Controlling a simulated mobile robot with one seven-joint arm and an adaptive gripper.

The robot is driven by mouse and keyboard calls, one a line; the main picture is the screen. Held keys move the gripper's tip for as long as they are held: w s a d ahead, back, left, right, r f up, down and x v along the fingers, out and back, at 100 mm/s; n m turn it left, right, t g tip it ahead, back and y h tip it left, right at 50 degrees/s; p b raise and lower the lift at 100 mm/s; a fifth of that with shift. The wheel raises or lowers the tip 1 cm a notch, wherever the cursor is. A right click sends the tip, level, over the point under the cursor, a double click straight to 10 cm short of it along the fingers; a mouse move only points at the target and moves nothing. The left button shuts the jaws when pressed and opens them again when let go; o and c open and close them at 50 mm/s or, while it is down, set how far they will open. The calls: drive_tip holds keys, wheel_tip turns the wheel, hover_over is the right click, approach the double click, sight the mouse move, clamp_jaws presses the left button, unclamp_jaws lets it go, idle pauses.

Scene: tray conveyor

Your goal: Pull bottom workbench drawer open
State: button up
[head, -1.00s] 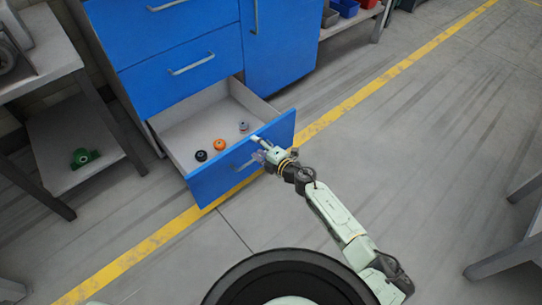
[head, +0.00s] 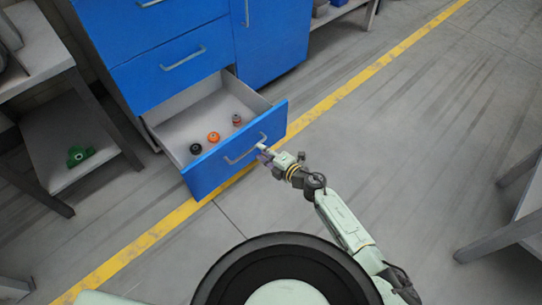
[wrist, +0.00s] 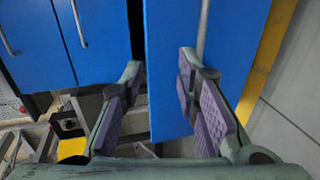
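The bottom drawer (head: 212,176) of the blue workbench stands pulled out, with its grey inside showing. Its metal handle (head: 240,153) runs across the blue front. My gripper (head: 263,151) is at the right end of the handle, in front of the drawer. In the wrist view my gripper (wrist: 161,61) is open, its two padded fingers wide apart. The drawer front (wrist: 166,95) lies beyond the fingers, and the handle (wrist: 203,28) shows above the right fingertip, not between the fingers. I cannot tell whether that finger touches it.
A black (head: 195,149), an orange (head: 213,137) and a grey-brown part (head: 237,119) lie in the drawer. A closed drawer (head: 180,70) is above. A grey side table (head: 80,180) with a green part (head: 79,155) stands left.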

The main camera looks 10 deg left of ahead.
drive_tip(key=shift+p+v, duration=0.45)
drive_tip(key=shift+v, duration=1.5)
